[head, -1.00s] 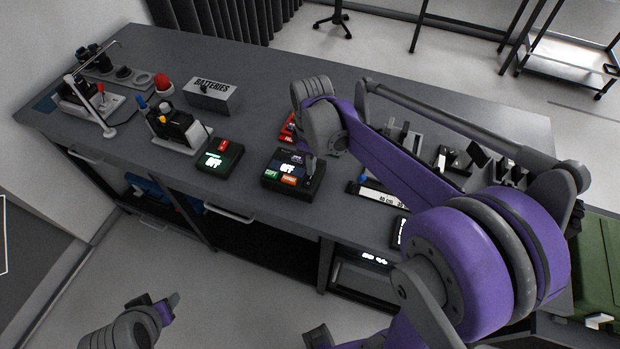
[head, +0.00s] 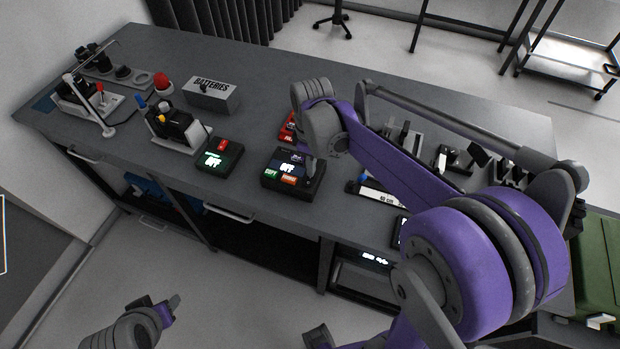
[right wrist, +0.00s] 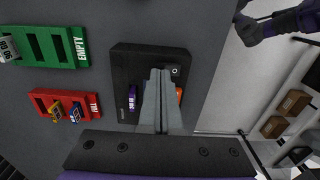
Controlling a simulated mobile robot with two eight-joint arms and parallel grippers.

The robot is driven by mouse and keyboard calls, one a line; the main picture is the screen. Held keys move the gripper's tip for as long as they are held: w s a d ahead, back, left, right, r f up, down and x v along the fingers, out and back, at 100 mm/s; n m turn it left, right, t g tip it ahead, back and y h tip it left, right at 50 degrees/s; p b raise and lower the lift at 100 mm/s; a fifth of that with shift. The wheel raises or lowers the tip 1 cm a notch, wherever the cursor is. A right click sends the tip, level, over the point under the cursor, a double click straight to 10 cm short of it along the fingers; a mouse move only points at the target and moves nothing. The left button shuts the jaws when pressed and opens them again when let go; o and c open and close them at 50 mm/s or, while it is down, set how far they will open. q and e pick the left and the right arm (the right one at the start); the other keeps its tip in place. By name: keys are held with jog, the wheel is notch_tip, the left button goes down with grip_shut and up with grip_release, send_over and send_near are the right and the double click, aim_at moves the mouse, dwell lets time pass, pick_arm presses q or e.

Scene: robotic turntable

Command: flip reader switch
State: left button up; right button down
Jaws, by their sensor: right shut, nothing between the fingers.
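The reader (head: 272,182) is a black box with a lit screen and small coloured labels, near the front edge of the grey table in the head view. It also shows in the right wrist view (right wrist: 125,68). My right gripper (head: 309,180) points down at the right part of the reader, shut and empty. In the right wrist view its closed fingers (right wrist: 160,74) cover part of the reader's face, beside a small round switch-like part (right wrist: 174,71). I cannot tell whether they touch it. My left gripper (head: 172,302) hangs low, away from the table; its jaw state is unclear.
A second black box with a lit green screen (head: 220,158) stands left of the reader. A grey batteries box (head: 212,95) stands farther back. The table between is clear.

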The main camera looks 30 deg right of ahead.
pick_arm(q)
jog(key=shift+s+f+b, duration=0.15)
jog(key=shift+f+b, duration=0.15)
jog(key=shift+f, duration=0.15)
pick_arm(e)
jog(key=shift+f, duration=0.6)
jog(key=shift+r, duration=0.1)
jog(key=shift+r+p, duration=1.8)
jog(key=shift+r, duration=1.7)
pick_arm(q)
jog(key=r, duration=0.1)
jog(key=w+r, duration=0.1)
jog(key=r, duration=0.1)
jog(key=w+r, duration=0.1)
jog(key=r, duration=0.1)
pick_arm(e)
jog(key=shift+w+f, duration=0.1)
